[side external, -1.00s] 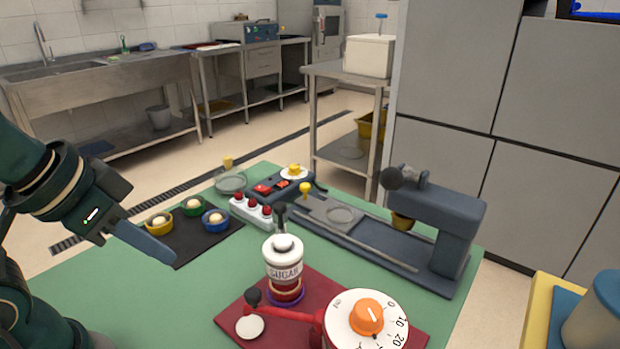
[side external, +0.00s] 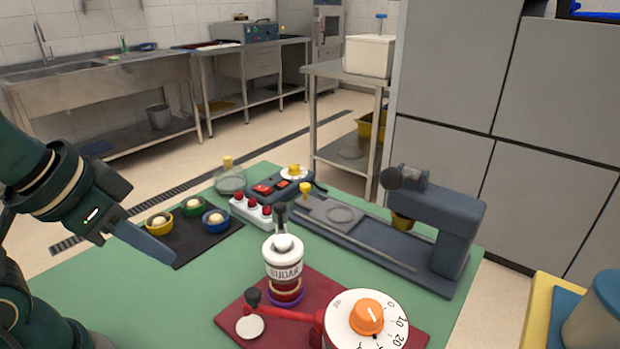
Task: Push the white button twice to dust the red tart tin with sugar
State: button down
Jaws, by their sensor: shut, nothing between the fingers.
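A flat white disc (side external: 250,327), which looks like the white button, lies at the front left of the dark red board (side external: 315,285). A white dispenser marked SUGAR (side external: 283,257) stands upright on the board behind it. A red tart tin (side external: 287,285) shows just under the dispenser, with a purple ring around its foot; its inside is hidden. My gripper (side external: 168,255) is shut and empty. It hangs over the green table to the left of the dispenser, near the black mat, apart from the disc and the tin.
Several small bowls sit on the black mat (side external: 195,243). A blue-grey press (side external: 445,225) stands at right. The green front left is clear.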

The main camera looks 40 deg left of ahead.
notch_tip(320, 180, up, 7)
jog(key=m+t+y, duration=0.1)
jog(key=m+t, duration=0.3)
jog(key=m, duration=0.4)
send_over(276, 245)
jog(key=shift+f, duration=4.35)
